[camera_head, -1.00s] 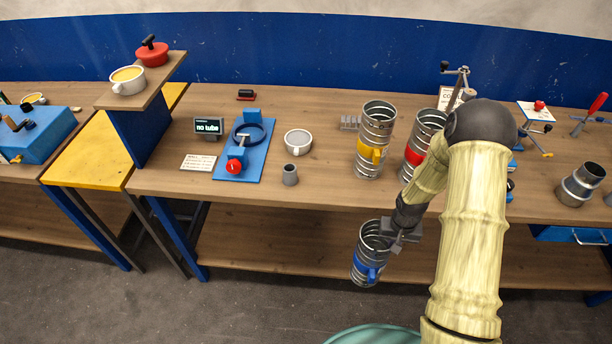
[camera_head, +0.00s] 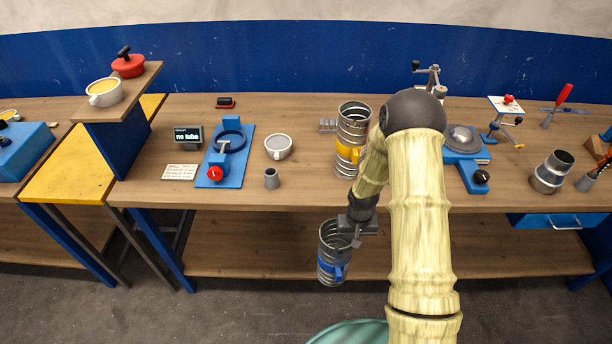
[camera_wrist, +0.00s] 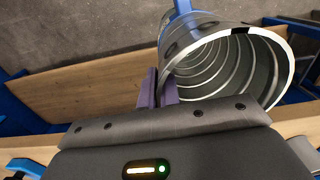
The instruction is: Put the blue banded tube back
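The blue banded tube (camera_head: 331,243), a ribbed grey metal cylinder with a blue band and blue handle, hangs upright in front of the bench, its top below the bench top. My gripper (camera_head: 349,224) is shut on the tube at its upper rim. In the wrist view the tube (camera_wrist: 228,68) shows its open mouth and ribbed inside. The purple fingers (camera_wrist: 158,90) are close together at the left edge of its wall. The yellow banded tube (camera_head: 352,130) stands on the bench above and behind it. The red banded tube is hidden behind my arm.
A blue stand with a dark ring (camera_head: 230,142) and a "no tube" display (camera_head: 187,135) are left on the bench. A white cup (camera_head: 278,147) and small grey cup (camera_head: 271,179) stand near the middle. A blue device with a round grey top (camera_head: 462,138) is right of my arm.

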